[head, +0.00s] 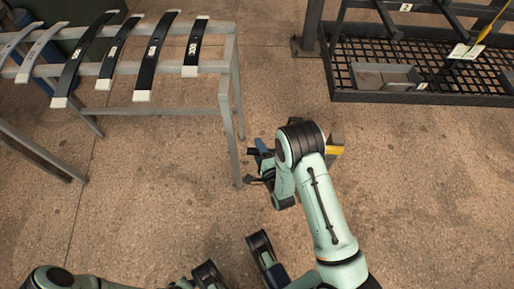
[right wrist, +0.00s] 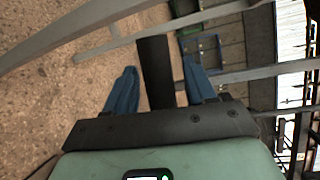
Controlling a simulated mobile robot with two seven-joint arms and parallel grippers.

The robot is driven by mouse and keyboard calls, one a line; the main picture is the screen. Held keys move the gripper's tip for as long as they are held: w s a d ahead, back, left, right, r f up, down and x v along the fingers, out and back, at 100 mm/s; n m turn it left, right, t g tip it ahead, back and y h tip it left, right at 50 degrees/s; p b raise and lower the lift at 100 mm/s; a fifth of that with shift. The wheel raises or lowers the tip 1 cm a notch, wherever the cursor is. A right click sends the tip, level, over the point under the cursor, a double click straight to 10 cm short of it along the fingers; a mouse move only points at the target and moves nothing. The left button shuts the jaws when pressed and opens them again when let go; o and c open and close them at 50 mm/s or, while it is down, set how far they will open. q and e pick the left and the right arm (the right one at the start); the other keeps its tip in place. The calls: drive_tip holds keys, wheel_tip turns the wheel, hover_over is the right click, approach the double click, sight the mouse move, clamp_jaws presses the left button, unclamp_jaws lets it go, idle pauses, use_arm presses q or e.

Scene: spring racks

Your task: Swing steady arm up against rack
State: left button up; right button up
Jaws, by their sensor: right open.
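My right gripper (head: 259,160) is low beside the front right leg of the spring rack (head: 229,95) in the head view. In the right wrist view its two blue fingers (right wrist: 158,66) are apart. A dark flat bar (right wrist: 155,72) shows between them, with a gap on each side; it may be the steady arm, but I cannot be sure. Pale rack bars (right wrist: 110,40) cross beyond the fingers. My left arm shows at the bottom of the head view, with a dark part of its hand (head: 208,275); its fingers are not clear.
Several curved leaf springs (head: 152,58) with white ends lie across the rack's top. A black mesh rack (head: 380,97) stands at the upper right, holding a grey tray (head: 386,77). A yellow piece (head: 334,150) shows just right of my right wrist. The floor between the racks is clear.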

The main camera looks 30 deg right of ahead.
drive_tip(key=shift+w+d, duration=0.1)
drive_tip(key=shift+w, duration=0.6)
clamp_jaws()
